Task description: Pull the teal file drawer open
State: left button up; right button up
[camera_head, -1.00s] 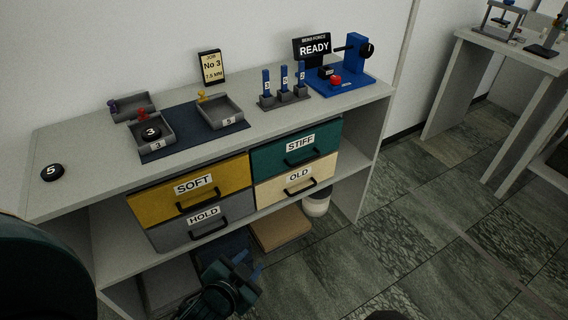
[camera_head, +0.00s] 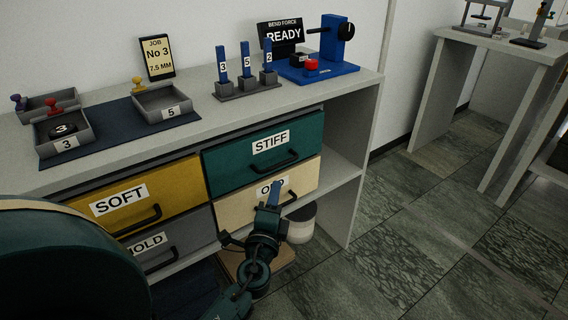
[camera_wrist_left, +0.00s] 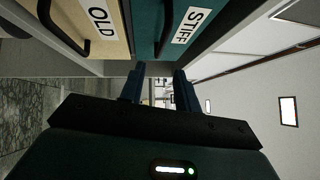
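The teal file drawer (camera_head: 225,173) labelled STIFF is the upper right drawer under the counter and looks shut. Its black bar handle (camera_head: 282,161) is in clear view. My left gripper (camera_head: 275,192), with blue fingers, is in front of the cream OLD drawer (camera_head: 235,212), lower than the teal handle and apart from it. In the left wrist view the teal drawer (camera_wrist_left: 148,22) shows sideways beyond the fingertips. The left gripper's fingers (camera_wrist_left: 160,90) stand apart with nothing seen between them. My right gripper is not in view.
The yellow SOFT drawer (camera_head: 180,187) and grey HOLD drawer (camera_head: 190,228) are at the left. Trays, a rack of blue pieces (camera_head: 247,88) and a blue bend-force device (camera_head: 310,70) stand on the counter (camera_head: 200,125). A white container (camera_head: 301,226) is below. Floor at right is clear.

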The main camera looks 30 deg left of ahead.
aim_at(283, 163)
pick_arm(q)
jog(key=x, duration=1.1)
jog(key=shift+w+a+r+p, duration=0.1)
jog(key=shift+w+r+p, duration=0.05)
jog(key=shift+w+p, duration=0.15)
jog(key=shift+s, duration=0.1)
grip_shut()
